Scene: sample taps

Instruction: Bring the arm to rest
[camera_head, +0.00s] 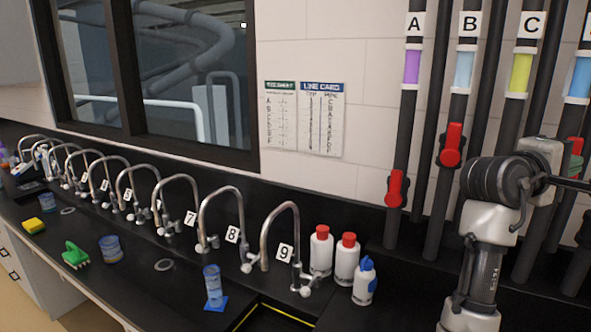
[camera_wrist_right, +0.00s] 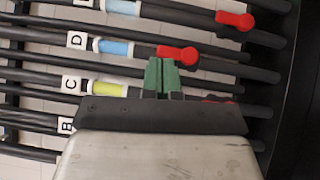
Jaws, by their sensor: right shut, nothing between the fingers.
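My right arm (camera_head: 485,240) stands at the right of the head view, bent in front of the labelled pipes. Its gripper is partly hidden there; green fingertips (camera_head: 575,160) show at the right. In the right wrist view the green fingers of my right gripper (camera_wrist_right: 162,76) are together with nothing between them. They point at the pipes, near a red valve handle (camera_wrist_right: 178,56); I cannot tell whether they touch it. My left gripper is in neither view.
Pipes carry labels A (camera_head: 415,24), B (camera_head: 469,24) and C (camera_head: 533,25), with red handles (camera_head: 451,146). Curved taps (camera_head: 280,215) line the black counter, with white red-capped bottles (camera_head: 321,250), a spray bottle (camera_head: 365,282) and a blue cup (camera_head: 212,284).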

